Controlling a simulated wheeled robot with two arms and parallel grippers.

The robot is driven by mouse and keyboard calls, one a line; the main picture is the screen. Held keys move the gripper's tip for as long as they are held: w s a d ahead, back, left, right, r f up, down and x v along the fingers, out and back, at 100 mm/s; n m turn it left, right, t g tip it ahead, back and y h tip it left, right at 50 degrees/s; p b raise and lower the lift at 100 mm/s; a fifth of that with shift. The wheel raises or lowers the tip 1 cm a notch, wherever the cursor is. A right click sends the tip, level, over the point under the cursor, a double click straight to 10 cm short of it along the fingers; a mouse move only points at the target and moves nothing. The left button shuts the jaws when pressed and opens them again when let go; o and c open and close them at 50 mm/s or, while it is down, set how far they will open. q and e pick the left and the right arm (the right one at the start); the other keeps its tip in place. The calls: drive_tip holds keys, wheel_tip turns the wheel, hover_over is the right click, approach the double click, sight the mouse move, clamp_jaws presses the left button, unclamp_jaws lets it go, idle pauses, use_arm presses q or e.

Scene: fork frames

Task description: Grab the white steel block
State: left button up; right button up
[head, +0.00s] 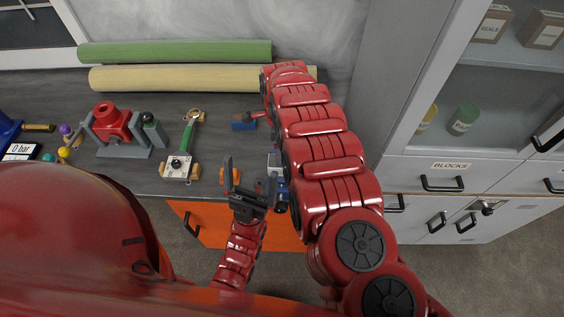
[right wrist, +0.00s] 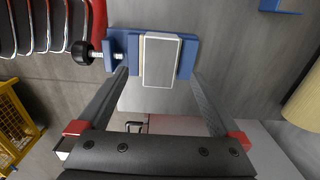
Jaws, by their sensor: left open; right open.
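The white steel block (right wrist: 162,60) shows in the right wrist view as a pale-rimmed grey rectangle seated in a blue vise (right wrist: 188,58). A pale part of the block (head: 273,160) shows in the head view beside my right arm, which hides the rest. My right gripper (right wrist: 160,78) is open and empty, its fingers on either side of the block's lower end, apart from it as far as I can tell. It is hidden behind my arm in the head view. My left gripper (head: 245,188) is open and empty near the counter's front edge.
A green roll (head: 170,51) and a yellow roll (head: 170,77) lie at the back. A small blue item (head: 242,122) sits behind the vise. A cabinet with drawers (head: 440,172) stands right.

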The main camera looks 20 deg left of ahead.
sight(271, 166)
drive_tip(key=shift+w+d+f, duration=0.1)
drive_tip(key=shift+f, duration=0.55)
drive_tip(key=shift+d+f+p, duration=0.2)
drive_tip(key=shift+f+p, duration=0.35)
drive_tip(key=shift+p, duration=0.15)
drive_tip(key=f, duration=0.3)
drive_tip(key=shift+d, duration=0.2)
drive_tip(key=shift+a+f, duration=0.1)
drive_tip(key=shift+f, duration=0.35)
clamp_jaws()
